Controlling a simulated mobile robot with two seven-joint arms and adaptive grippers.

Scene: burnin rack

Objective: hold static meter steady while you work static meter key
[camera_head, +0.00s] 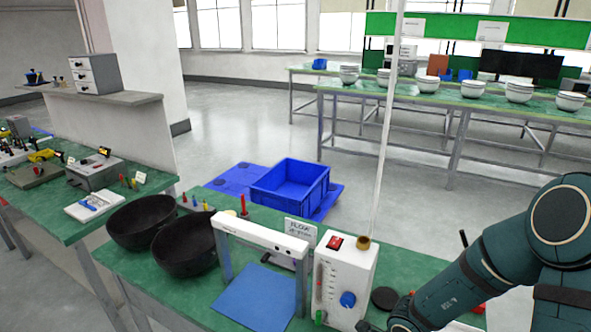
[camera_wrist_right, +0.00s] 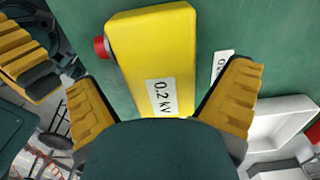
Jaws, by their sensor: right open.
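The static meter (camera_wrist_right: 150,50) is a yellow box with a red key (camera_wrist_right: 101,47) on its left side and a white label reading 0.2 kV. It shows in the right wrist view, over the green bench top. My right gripper (camera_wrist_right: 162,80) is open, with one yellow finger on each side of the meter's near part. I cannot tell whether either finger touches it. Another yellow ridged finger (camera_wrist_right: 30,55) at the upper left looks like part of my left gripper; its opening is unclear. In the head view my right arm reaches in from the right; the meter is not visible there.
On the green bench (camera_head: 410,244) stand a white flow meter box (camera_head: 345,283), a white arch-shaped bar (camera_head: 262,236) over a blue mat (camera_head: 255,299), and black bowls (camera_head: 187,250). A white tray (camera_wrist_right: 285,122) lies right of the meter. A blue crate (camera_head: 290,187) is beyond the bench.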

